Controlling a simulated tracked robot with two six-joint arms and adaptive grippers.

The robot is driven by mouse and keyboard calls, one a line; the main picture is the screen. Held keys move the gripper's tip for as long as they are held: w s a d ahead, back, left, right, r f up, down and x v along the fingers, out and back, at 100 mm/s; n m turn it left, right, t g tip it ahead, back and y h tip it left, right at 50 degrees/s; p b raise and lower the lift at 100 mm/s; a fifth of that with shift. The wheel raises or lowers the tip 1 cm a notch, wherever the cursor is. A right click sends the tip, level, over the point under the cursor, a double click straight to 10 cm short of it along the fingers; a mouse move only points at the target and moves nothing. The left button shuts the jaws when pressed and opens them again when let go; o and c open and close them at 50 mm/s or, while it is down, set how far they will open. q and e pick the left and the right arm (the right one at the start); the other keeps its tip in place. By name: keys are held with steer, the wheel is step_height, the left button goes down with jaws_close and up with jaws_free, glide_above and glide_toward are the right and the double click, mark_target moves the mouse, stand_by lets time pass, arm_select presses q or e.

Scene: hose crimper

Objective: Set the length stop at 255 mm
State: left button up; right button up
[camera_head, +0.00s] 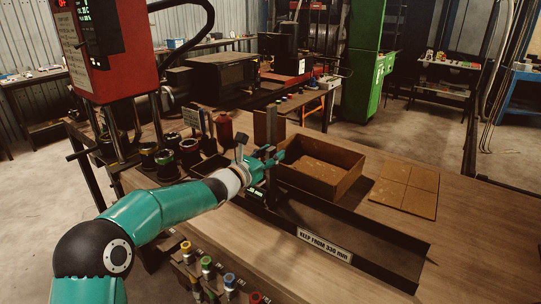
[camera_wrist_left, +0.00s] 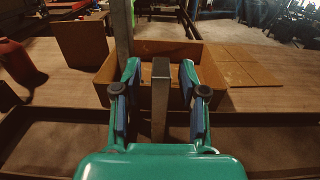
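My left gripper (camera_head: 268,161) is at the long dark measuring trough (camera_head: 375,250) on the wooden bench. In the left wrist view its fingers (camera_wrist_left: 160,68) stand apart on either side of a grey upright bar (camera_wrist_left: 160,105), which appears to be the handle of the length stop. Gaps show between the bar and both fingers, so it is open. In the head view, the gripper mostly hides the stop; a small lit display (camera_head: 256,190) shows just below it, its digits too small to read. My right gripper is in neither view.
A brown open box (camera_head: 345,185) stands just behind the trough, with flat brown panels (camera_head: 405,195) to its right. A sign (camera_head: 325,246) is on the trough's front. A red crimper (camera_head: 100,50) stands at left, near dark cylinders and a red bottle (camera_head: 224,128). Coloured knobs (camera_head: 207,263) line the front.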

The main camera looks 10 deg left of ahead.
arm_select(q)
steer(key=v, duration=1.2)
steer(key=shift+f, duration=0.1)
